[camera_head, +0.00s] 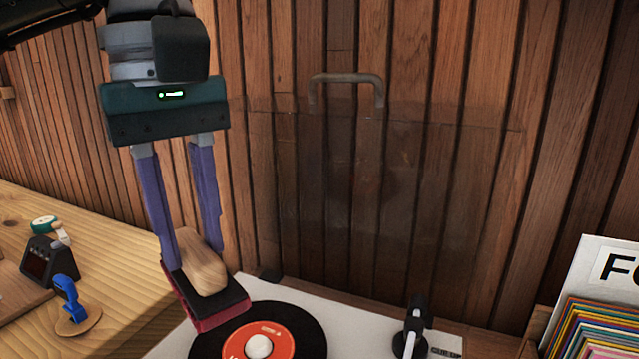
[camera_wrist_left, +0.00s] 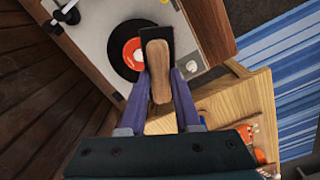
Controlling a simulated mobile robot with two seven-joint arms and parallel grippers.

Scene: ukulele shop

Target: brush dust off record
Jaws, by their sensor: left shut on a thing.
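My left gripper (camera_head: 196,254) is shut on a brush with a pale wooden handle (camera_head: 203,262) and a dark, red-edged pad (camera_head: 212,306). In the left wrist view, the brush handle (camera_wrist_left: 158,72) sits between my two purple fingers. The black record (camera_head: 310,329) with an orange-red label (camera_head: 283,340) lies on the white turntable (camera_head: 350,318). The brush is at the record's upper left edge in the head view and hides part of it. I cannot tell whether the pad touches the record. My right gripper is not in view.
A clear lid with a handle (camera_head: 346,78) stands raised behind the turntable. The tonearm (camera_head: 413,325) is at the turntable's right. A crate of record sleeves (camera_head: 598,325) stands at far right. A blue-topped item (camera_head: 68,298) and a dark device (camera_head: 48,262) are on the left.

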